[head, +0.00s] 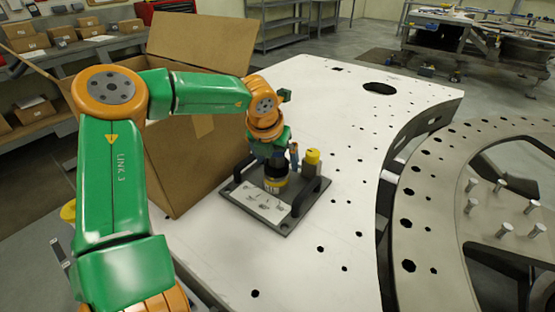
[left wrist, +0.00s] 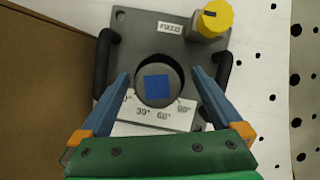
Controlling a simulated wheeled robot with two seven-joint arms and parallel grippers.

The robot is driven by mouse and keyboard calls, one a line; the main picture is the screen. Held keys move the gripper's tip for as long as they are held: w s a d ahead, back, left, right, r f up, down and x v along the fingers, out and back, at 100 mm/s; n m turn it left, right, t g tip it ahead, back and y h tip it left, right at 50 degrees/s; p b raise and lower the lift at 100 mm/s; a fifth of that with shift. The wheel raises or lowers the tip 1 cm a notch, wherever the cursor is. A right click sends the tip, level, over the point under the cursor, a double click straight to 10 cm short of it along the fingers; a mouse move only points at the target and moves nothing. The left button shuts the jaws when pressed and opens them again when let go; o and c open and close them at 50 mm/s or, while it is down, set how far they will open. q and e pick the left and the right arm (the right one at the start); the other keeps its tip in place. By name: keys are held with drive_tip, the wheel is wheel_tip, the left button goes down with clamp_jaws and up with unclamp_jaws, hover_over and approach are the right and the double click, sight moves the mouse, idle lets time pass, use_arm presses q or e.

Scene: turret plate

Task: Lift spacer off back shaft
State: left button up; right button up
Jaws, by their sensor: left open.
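My left gripper (head: 278,158) is open above the grey turret plate (head: 285,226). In the left wrist view its two blue fingers (left wrist: 160,84) stand on either side of a round dark post with a blue square top (left wrist: 157,84). The head view shows a dark cylinder with a yellow labelled band (head: 275,184) below the gripper. A second post with a yellow cap (head: 312,157) stands beside it, near a FIXED label in the wrist view. I cannot tell which part is the spacer; finger contact is unclear. My right gripper is not in view.
The plate has black handles (head: 307,196) on two sides and a white angle-marked card (head: 258,203). It lies on a white table (head: 340,100) with holes. A large cardboard box (head: 185,165) stands close on the left. The table is clear to the right of the plate.

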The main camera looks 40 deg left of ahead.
use_arm(q)
drive_tip(key=shift+s+r, duration=0.1)
drive_tip(key=shift+s, duration=0.15)
drive_tip(key=c, duration=0.7)
drive_tip(key=shift+w, duration=0.1)
drive_tip(key=c, duration=0.6)
